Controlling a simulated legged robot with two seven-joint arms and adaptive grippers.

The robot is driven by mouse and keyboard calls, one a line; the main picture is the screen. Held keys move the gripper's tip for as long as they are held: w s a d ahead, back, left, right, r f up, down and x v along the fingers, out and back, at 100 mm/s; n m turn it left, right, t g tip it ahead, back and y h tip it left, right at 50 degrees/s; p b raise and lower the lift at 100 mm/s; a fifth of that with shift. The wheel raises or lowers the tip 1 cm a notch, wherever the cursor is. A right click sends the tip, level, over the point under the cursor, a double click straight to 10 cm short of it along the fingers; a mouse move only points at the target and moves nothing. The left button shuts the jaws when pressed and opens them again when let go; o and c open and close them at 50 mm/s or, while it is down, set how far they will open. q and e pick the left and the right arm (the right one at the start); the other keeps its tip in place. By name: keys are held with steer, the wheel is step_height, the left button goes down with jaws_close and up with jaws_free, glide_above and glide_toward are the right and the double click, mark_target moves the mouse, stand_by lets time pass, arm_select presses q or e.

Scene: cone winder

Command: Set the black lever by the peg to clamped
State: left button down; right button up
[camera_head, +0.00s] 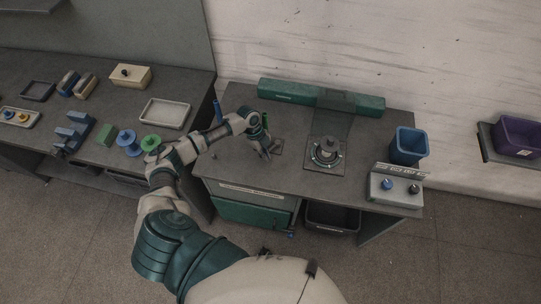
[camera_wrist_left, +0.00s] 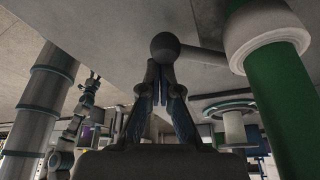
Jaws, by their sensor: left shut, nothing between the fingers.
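The black lever's round knob (camera_wrist_left: 165,46) is right at the fingertips, apparently touching or nearly so. Its thin rod (camera_wrist_left: 203,53) runs right to a pale collar on a green upright post (camera_wrist_left: 290,110). The lever is hard to make out in the head view. A small jointed arm (camera_wrist_left: 85,105), probably my right one, shows far off; its fingers are too small to judge.
A round spindle unit (camera_head: 326,152) stands mid-table. A blue bin (camera_head: 408,146) and a control box with knobs (camera_head: 395,188) are at the right. A blue upright post (camera_head: 217,110) stands near my left forearm. The side table holds spools, blocks and a tray (camera_head: 165,113).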

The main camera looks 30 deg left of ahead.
arm_select(q)
steer(key=shift+a+r, duration=0.1)
steer(key=shift+a, duration=0.1)
stand_by(0.5)
steer(key=shift+s+d+r+p, duration=0.1)
steer(key=shift+d+r+p, duration=0.05)
steer(key=shift+d+p, duration=0.3)
steer(key=d, duration=0.1)
steer(key=p, duration=0.1)
steer(key=d+p, duration=0.1)
steer(key=shift+s+d+r, duration=0.35)
steer(key=shift+s+r, duration=0.05)
steer(key=b+v, duration=0.1)
steer(key=v, duration=0.8)
steer(key=shift+w+r, duration=0.2)
steer(key=shift+w, duration=0.1)
